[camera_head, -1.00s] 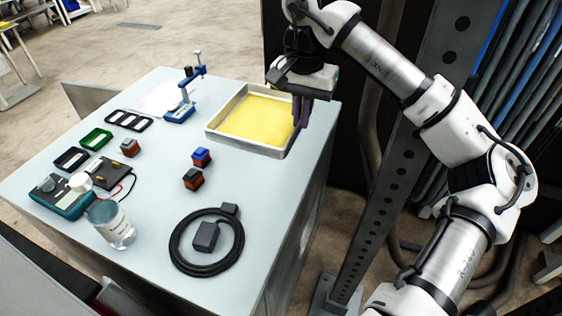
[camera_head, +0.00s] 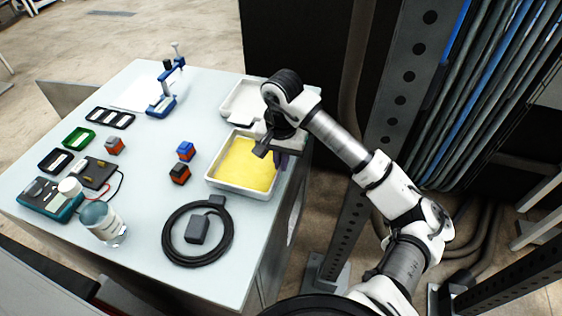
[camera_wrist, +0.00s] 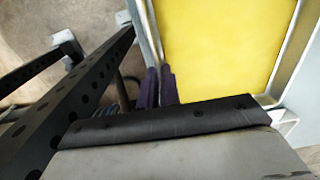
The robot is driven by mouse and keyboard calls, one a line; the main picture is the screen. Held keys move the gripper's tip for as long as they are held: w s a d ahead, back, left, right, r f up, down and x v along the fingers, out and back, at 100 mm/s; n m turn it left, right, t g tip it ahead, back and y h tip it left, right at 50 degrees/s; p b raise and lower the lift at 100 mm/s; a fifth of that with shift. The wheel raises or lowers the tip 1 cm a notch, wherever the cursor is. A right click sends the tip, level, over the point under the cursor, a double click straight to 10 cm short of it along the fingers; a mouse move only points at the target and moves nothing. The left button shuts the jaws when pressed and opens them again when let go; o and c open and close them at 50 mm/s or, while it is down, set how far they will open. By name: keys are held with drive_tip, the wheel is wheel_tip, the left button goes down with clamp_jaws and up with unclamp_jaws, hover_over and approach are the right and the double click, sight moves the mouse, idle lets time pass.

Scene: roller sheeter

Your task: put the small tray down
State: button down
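The small tray (camera_head: 240,189), white-rimmed with a yellow inside, is over the right part of the pale table, near its right edge. It looks level; I cannot tell whether it touches the table. My gripper (camera_head: 281,160) is at the tray's right side, its dark fingers closed on the side wall. In the wrist view the fingers (camera_wrist: 158,88) pinch the wall beside the yellow surface (camera_wrist: 225,45). The fingertips' lower ends are hidden. A second, empty white tray (camera_head: 240,101) lies just behind the small tray, partly hidden by my arm.
A blue clamp stand (camera_head: 163,100) is at the back left. A dark perforated post (camera_head: 395,100) stands right of the table.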

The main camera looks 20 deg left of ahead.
drive_tip(key=shift+f, duration=0.65)
drive_tip(key=shift+f, duration=0.2)
drive_tip(key=c, duration=1.6)
unclamp_jaws()
drive_tip(key=shift+r, duration=0.15)
